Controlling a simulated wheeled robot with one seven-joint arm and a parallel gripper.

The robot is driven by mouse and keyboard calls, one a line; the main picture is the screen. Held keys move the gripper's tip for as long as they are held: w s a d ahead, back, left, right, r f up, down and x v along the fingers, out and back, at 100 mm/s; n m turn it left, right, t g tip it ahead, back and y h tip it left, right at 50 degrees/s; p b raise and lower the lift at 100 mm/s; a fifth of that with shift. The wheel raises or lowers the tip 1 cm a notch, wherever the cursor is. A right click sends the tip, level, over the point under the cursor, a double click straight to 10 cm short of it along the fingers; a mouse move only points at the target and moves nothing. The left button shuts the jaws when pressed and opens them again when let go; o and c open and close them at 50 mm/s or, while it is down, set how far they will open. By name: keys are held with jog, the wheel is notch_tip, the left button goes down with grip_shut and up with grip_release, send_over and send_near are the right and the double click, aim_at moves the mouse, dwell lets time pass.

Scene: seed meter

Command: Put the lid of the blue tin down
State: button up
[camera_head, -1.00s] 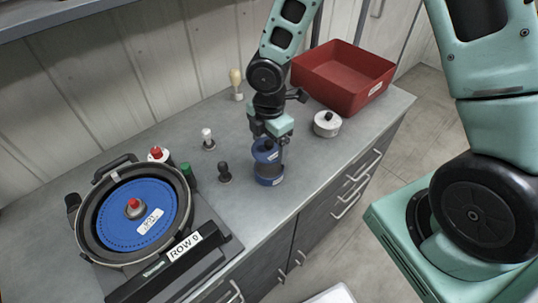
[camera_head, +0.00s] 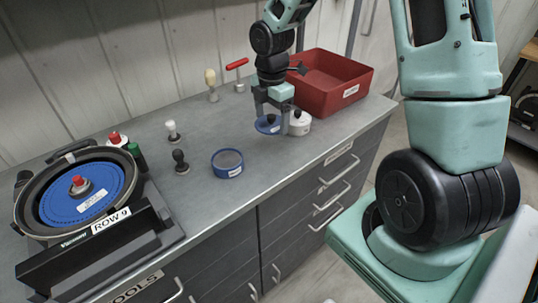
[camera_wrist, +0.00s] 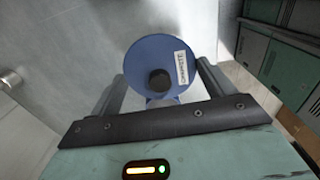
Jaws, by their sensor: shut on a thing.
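The blue tin (camera_head: 228,165) stands open on the counter, its top uncovered, with a white label on its side. Its lid (camera_head: 268,125) is a blue disc with a dark knob, to the right of the tin. My gripper (camera_head: 272,120) is shut on the lid, which appears level and close to the counter; I cannot tell whether it touches. In the wrist view the lid (camera_wrist: 152,52) shows from above between the fingers, with its black knob and a white label.
A white tin (camera_head: 299,124) stands just right of the lid. A red bin (camera_head: 345,95) is behind it. A red T-handled tool (camera_head: 238,70) and several small knobbed tools stand at the back. The round seed meter (camera_head: 40,215) is at left. The counter between the tin and lid is clear.

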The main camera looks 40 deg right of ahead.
aim_at(271, 151)
notch_tip(271, 151, down, 9)
jog(key=shift+r, duration=0.2)
dwell(0.3)
jog(key=shift+f, duration=0.15)
jog(key=o, duration=0.9)
